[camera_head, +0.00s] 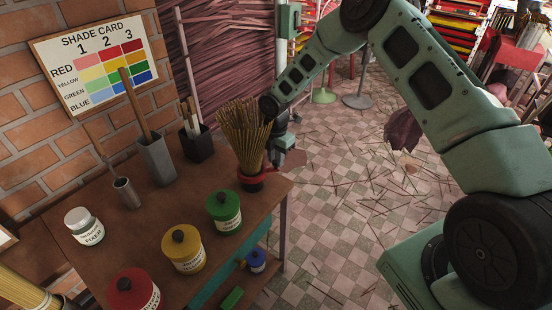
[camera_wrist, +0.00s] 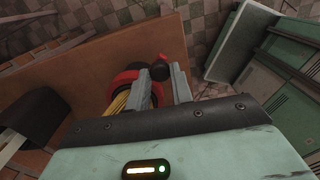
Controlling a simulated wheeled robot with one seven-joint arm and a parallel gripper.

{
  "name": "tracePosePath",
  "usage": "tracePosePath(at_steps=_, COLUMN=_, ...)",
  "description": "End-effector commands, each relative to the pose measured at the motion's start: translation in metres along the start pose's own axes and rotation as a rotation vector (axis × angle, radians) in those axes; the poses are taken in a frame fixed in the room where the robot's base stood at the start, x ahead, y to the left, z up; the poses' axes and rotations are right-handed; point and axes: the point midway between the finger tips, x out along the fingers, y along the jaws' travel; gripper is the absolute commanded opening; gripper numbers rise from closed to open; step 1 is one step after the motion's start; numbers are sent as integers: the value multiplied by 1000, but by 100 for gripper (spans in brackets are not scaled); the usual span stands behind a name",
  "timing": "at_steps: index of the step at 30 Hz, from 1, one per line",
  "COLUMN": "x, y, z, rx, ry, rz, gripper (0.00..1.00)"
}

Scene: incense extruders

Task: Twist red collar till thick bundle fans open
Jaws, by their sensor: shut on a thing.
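The bundle of thin tan sticks (camera_head: 243,132) stands at the right end of the wooden bench and flares wider toward its top. The red collar (camera_head: 247,178) rings it low down, above a dark base. In the wrist view the red collar (camera_wrist: 121,83) is partly hidden by my gripper, with a few yellow sticks (camera_wrist: 120,102) showing beside it. My gripper (camera_wrist: 162,74) is shut on the dark knob (camera_wrist: 160,68) at the collar's side. In the head view my gripper (camera_head: 279,158) is at the collar's right, and the knob is hidden.
Green (camera_head: 224,212), yellow (camera_head: 183,250) and red (camera_head: 132,290) lidded jars stand on the bench front. A grey holder (camera_head: 157,160) and a black holder (camera_head: 197,145) with tools stand left of the bundle. Tiled floor (camera_head: 335,200) with scattered sticks lies right of the bench.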

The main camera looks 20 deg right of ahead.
Motion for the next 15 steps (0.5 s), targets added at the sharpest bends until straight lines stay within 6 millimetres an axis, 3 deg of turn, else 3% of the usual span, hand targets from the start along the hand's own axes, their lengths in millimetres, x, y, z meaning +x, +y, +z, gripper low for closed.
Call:
tracePosePath(at_steps=11, x=-1, y=1, z=0, rx=-3, ry=-1, rz=2, gripper=0)
tracePosePath(at_steps=12, x=-1, y=1, z=0, rx=-3, ry=-1, rz=2, gripper=28)
tracePosePath(at_steps=14, x=-1, y=1, z=0, rx=-3, ry=-1, rz=2, gripper=45)
tracePosePath(at_steps=15, x=-1, y=1, z=0, rx=-3, ry=-1, rz=2, gripper=45)
